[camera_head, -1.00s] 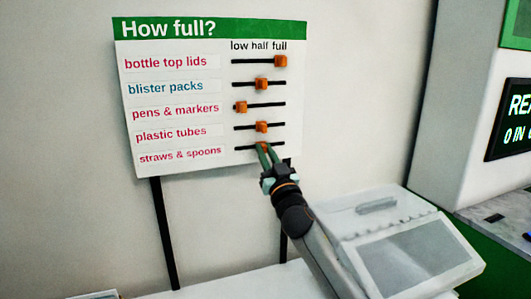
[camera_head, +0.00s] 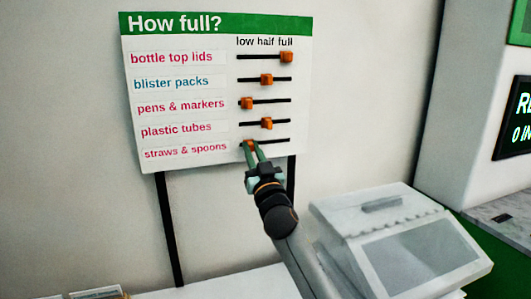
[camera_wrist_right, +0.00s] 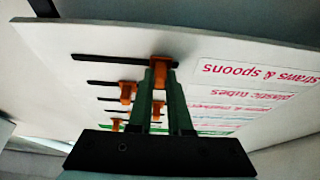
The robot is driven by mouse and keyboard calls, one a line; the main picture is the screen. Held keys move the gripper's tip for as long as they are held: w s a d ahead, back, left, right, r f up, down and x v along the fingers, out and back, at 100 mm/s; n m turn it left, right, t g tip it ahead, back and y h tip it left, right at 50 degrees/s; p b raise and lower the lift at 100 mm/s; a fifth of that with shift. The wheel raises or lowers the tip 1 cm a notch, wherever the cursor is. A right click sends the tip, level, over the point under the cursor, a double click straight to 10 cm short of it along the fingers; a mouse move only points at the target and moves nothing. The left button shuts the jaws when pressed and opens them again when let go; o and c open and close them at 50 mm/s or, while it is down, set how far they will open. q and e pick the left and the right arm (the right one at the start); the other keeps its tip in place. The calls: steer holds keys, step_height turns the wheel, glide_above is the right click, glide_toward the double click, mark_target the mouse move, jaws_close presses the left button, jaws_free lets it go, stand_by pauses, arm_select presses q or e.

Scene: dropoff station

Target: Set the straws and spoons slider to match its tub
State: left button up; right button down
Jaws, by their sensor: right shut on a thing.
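The "How full?" board (camera_head: 215,24) has rows of sliders under low, half and full. The straws and spoons slider (camera_head: 248,144) is the bottom orange knob, at or near the low end of its black track (camera_head: 273,142). My right gripper (camera_head: 252,152) is shut on this knob, coming from below and partly covering it. The right wrist view shows the knob (camera_wrist_right: 162,62) between the green fingertips (camera_wrist_right: 160,76), close to its label (camera_wrist_right: 244,76). I cannot pick out the straws and spoons tub. My left gripper is out of view.
Other sliders are bottle top lids (camera_head: 286,57) at full, blister packs (camera_head: 266,79) at half, pens and markers (camera_head: 247,103) at low, and plastic tubes (camera_head: 267,124) near half. A white bin with a sloped grey panel (camera_head: 418,253) stands right of my arm.

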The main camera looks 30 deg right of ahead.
steer(key=shift+w+a, duration=0.1)
steer(key=shift+a, duration=0.2)
steer(key=c, duration=0.8)
jaws_free()
steer(key=shift+a, duration=0.1)
steer(key=shift+c, duration=0.2)
steer(key=b+v, duration=0.2)
steer(key=v, duration=1)
steer(key=shift+s, duration=0.25)
steer(key=shift+f, duration=0.1)
